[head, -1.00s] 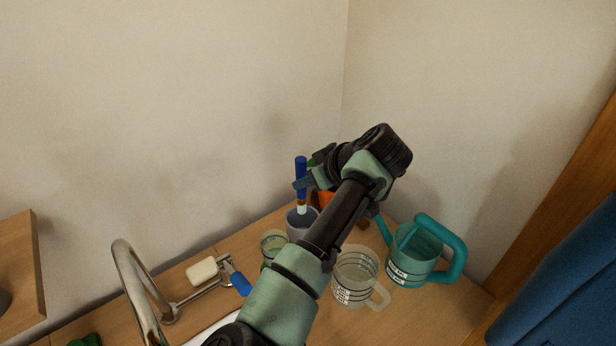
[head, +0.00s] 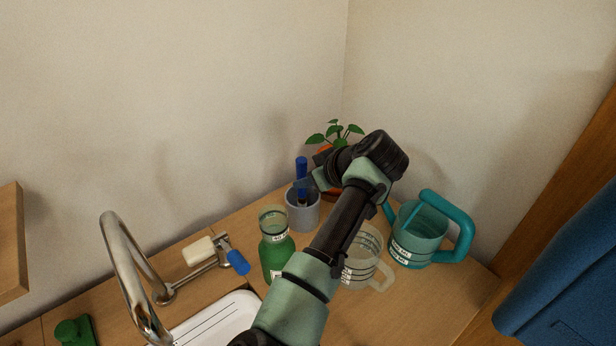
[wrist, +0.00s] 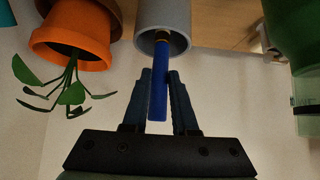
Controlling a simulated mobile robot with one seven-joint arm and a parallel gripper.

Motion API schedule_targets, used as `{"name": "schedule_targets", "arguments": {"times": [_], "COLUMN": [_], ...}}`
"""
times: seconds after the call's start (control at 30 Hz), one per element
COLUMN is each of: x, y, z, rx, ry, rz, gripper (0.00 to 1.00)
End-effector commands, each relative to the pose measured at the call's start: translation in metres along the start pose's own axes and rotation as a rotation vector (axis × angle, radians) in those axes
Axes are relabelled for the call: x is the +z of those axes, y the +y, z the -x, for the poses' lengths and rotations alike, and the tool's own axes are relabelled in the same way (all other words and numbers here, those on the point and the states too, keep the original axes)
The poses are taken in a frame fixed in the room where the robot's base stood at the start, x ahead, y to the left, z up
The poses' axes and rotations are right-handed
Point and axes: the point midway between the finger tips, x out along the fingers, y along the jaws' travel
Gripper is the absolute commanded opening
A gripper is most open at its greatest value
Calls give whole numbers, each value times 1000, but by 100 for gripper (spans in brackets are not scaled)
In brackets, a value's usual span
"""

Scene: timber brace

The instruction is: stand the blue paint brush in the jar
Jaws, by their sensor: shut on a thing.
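The blue paint brush (head: 301,166) is upright in the head view, with its lower end inside the mouth of the grey jar (head: 303,218). In the wrist view its blue handle (wrist: 158,98) runs between my fingers, and its lower part goes into the jar (wrist: 164,14). My gripper (wrist: 160,74) is shut on the handle just above the jar's rim. In the head view my gripper (head: 308,184) comes to the brush from the right. The bristles are hidden inside the jar, so I cannot tell whether they touch its bottom.
An orange plant pot (wrist: 72,42) stands close beside the jar. A green bottle (head: 276,254), a clear measuring jug (head: 366,258) and a teal watering can (head: 416,240) stand nearby. The tap (head: 128,262) and a soap bar (head: 198,250) are to the left.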

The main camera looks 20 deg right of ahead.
Motion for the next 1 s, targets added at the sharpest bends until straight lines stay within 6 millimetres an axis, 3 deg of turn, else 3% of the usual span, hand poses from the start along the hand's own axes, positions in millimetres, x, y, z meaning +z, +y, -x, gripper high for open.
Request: {"name": "schedule_targets", "arguments": {"times": [0.17, 0.2, 0.37, 0.77, 1.0], "x": [0, 0, 0, 0, 0], "y": [0, 0, 0, 0, 2], "z": [0, 0, 0, 5, 44], "rx": [0, 0, 0, 1, 5], "ry": [0, 0, 0, -1, -1], "rz": [0, 0, 0, 0, 0], "gripper": [0, 32, 60, 61, 61]}}
